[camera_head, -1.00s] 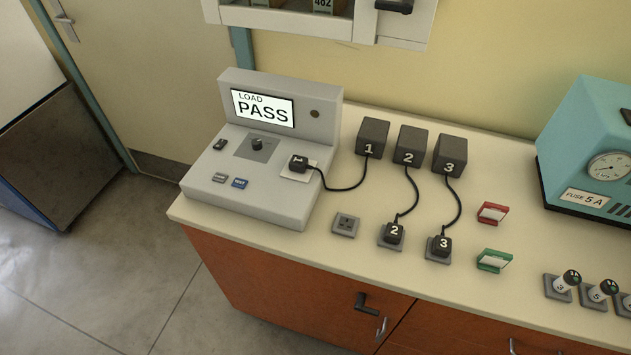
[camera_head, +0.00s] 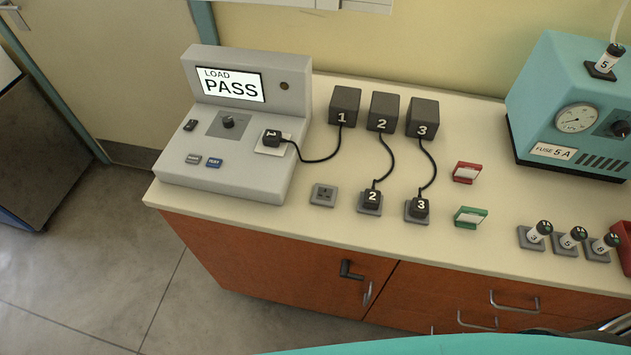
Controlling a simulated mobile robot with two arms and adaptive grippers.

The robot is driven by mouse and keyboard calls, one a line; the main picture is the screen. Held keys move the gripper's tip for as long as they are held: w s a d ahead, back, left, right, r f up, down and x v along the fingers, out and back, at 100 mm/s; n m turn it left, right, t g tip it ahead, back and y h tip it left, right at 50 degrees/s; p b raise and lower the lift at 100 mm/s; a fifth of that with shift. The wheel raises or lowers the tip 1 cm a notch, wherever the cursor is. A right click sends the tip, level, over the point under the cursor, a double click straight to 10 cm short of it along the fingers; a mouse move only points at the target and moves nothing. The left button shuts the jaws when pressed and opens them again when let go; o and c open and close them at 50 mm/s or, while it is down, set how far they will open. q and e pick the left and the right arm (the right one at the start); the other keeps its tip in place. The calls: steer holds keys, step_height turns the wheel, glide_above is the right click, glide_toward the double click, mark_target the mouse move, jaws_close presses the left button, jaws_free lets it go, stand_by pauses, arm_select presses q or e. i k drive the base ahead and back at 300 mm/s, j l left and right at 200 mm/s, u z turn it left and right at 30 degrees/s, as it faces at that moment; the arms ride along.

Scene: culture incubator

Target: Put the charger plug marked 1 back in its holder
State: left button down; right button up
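The charger plug marked 1 (camera_head: 272,139) is a small black plug. It sits in the white socket plate (camera_head: 266,151) on top of the grey tester (camera_head: 225,181), whose screen (camera_head: 230,86) reads "LOAD PASS". Its black cord (camera_head: 322,160) runs to the dark block marked 1 (camera_head: 343,104). An empty grey socket holder (camera_head: 323,195) lies on the bench in front of block 1, left of the plugs marked 2 (camera_head: 371,198) and 3 (camera_head: 419,207), which sit in matching holders. Neither of my grippers shows in the view.
The bench top (camera_head: 470,130) also carries a red-framed card (camera_head: 466,172), a green-framed card (camera_head: 470,216) and several numbered fuses in grey holders, including 3 (camera_head: 540,232). A teal fuse device (camera_head: 570,85) stands at the right.

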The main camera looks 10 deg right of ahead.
mark_target(272, 138)
steer(key=i+j, duration=0.1)
steer(key=j, duration=0.7)
steer(key=i+j, duration=0.15)
steer(key=j, duration=0.25)
steer(key=z, duration=1.7)
